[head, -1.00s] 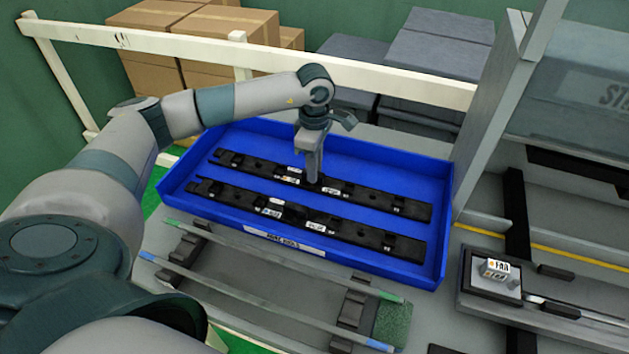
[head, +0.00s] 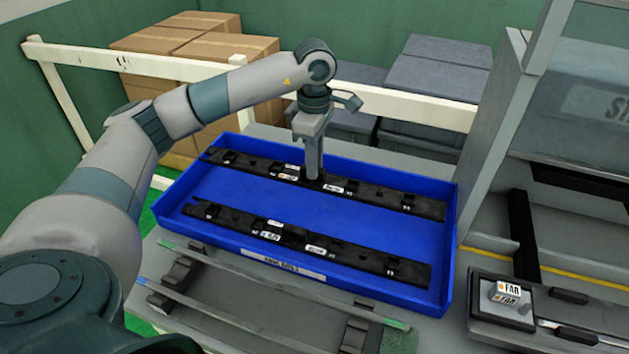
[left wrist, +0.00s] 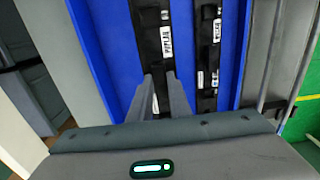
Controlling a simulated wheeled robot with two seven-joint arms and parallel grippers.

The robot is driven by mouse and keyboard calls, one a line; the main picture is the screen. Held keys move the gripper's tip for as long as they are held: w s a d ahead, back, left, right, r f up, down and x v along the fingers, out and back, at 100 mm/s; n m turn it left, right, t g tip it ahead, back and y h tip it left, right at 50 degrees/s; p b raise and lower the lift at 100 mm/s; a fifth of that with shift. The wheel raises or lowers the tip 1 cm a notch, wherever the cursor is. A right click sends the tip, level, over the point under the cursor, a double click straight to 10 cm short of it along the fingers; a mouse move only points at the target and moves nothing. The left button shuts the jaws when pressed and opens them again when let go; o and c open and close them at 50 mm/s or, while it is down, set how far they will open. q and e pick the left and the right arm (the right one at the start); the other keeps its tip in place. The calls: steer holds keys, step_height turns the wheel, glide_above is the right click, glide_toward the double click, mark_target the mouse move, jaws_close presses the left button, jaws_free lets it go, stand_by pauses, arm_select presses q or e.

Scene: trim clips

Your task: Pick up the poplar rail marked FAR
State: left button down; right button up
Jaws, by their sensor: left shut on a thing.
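Two long black rails with white labels are at the blue tray (head: 215,250). My left gripper (head: 314,176) is shut on the far rail (head: 392,197), near its middle. This rail seems raised off the tray floor, roughly level, its right end overlapping the tray's right wall in the picture. The near rail (head: 365,260) lies in the tray. In the left wrist view, the fingers (left wrist: 160,95) straddle the held rail (left wrist: 147,55), whose label seems to read POPLAR. The other rail (left wrist: 206,60) is to its right. My right gripper is not in view.
A small block marked FAR (head: 510,293) sits on a dark-topped fixture at the right. A grey upright frame (head: 500,130) stands right of the tray. A white railing (head: 400,100) and boxes are behind. Thin rods on supports (head: 250,318) lie in front.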

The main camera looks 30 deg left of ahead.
arm_select(q)
steer(key=shift+r, duration=0.75)
